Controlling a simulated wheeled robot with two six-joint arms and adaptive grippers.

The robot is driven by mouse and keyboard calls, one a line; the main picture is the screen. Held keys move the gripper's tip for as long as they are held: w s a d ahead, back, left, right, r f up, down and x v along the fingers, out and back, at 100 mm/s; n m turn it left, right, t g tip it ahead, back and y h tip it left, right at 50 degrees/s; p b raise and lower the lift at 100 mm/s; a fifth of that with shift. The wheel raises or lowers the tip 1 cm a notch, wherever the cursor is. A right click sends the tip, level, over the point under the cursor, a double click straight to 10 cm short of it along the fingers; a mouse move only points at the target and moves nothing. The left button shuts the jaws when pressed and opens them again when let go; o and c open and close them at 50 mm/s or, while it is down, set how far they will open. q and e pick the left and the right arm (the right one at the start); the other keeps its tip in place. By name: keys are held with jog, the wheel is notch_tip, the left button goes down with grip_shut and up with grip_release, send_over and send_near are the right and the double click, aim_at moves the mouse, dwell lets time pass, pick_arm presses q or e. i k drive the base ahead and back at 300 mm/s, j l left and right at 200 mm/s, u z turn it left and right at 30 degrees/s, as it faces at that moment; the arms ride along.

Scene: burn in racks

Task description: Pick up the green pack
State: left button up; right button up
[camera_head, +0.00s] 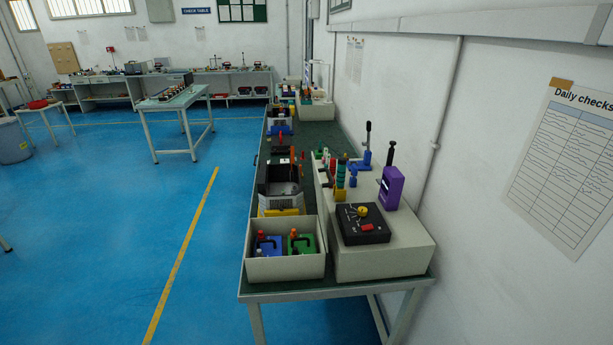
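The green pack (301,244) sits in the right half of an open cream bin (285,268) at the near end of the long bench. It has a dark handle on top and an orange-red knob at its back. A blue pack (268,246) with a similar handle and knob sits beside it on the left in the same bin. The bin's front wall hides the lower parts of both packs. Neither of my grippers shows in the head view.
A cream console (385,262) with a black control box (362,224) and purple device (391,187) stands right of the bin. A dark open rack (281,187) stands behind it. The wall bounds the bench at right; blue floor (120,240) at left is clear.

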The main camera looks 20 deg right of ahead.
aim_at(305, 243)
jog(key=i+l, duration=0.2)
jog(key=l, duration=0.15)
jog(key=i+l, duration=0.15)
jog(key=l, duration=0.25)
jog(key=i+l, duration=0.2)
jog(key=l, duration=0.15)
jog(key=i+l, duration=0.15)
jog(key=l, duration=0.25)
